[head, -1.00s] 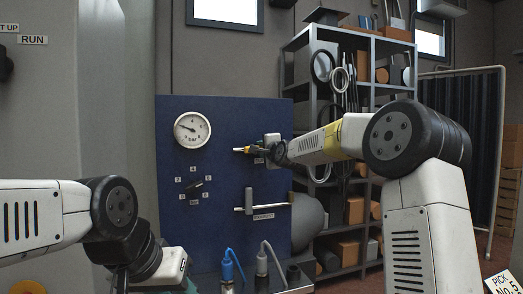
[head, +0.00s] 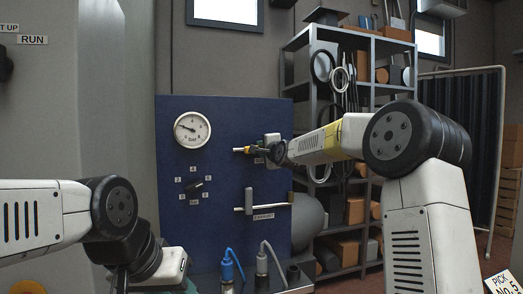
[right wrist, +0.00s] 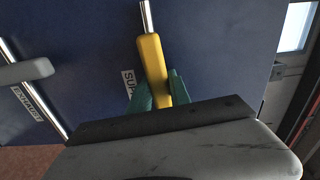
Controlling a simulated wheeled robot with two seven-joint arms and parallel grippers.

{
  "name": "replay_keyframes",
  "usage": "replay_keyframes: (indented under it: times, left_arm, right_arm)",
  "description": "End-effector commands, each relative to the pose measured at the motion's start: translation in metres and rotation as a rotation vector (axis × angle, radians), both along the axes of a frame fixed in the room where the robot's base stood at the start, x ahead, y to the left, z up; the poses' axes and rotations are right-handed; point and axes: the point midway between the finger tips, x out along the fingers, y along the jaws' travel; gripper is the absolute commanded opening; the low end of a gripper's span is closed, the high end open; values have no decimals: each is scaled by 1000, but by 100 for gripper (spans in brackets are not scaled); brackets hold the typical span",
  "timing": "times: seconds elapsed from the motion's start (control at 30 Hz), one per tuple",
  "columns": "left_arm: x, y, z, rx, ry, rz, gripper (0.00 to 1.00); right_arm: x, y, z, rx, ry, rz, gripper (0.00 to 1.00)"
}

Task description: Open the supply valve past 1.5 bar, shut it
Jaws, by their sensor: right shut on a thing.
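The supply valve's yellow lever (right wrist: 151,58) lies along its metal pipe in the right wrist view. In the head view the lever (head: 240,149) shows small at the right of the blue panel (head: 222,240). My right gripper (right wrist: 160,91) is shut on the lever, with a green fingertip on each side. A "SUP" label (right wrist: 129,83) is partly hidden beside it. The round white pressure gauge (head: 192,131) is marked bar, and its needle points up and left; I cannot read the exact value. My left gripper (head: 190,286) is mostly cut off at the bottom edge.
The exhaust valve (head: 249,201) with a grey handle sits below the supply valve. A black selector knob (head: 195,186) is ringed by small labels. Blue and grey hose fittings (head: 228,266) stand at the panel's foot. A loaded shelf (head: 345,100) is behind at the right.

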Motion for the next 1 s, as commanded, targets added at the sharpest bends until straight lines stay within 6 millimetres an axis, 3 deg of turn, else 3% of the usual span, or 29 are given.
replay_keyframes:
  times: [0.37, 1.0]
  left_arm:
    - [0, 0, 0, 0, 0, 0, 36]
    - [0, 0, 0, 0, 0, 0, 36]
  right_arm:
    - [0, 1, 6, -126, -38, 0, 0]
    - [-5, 15, 31, -684, -220, 3, 0]
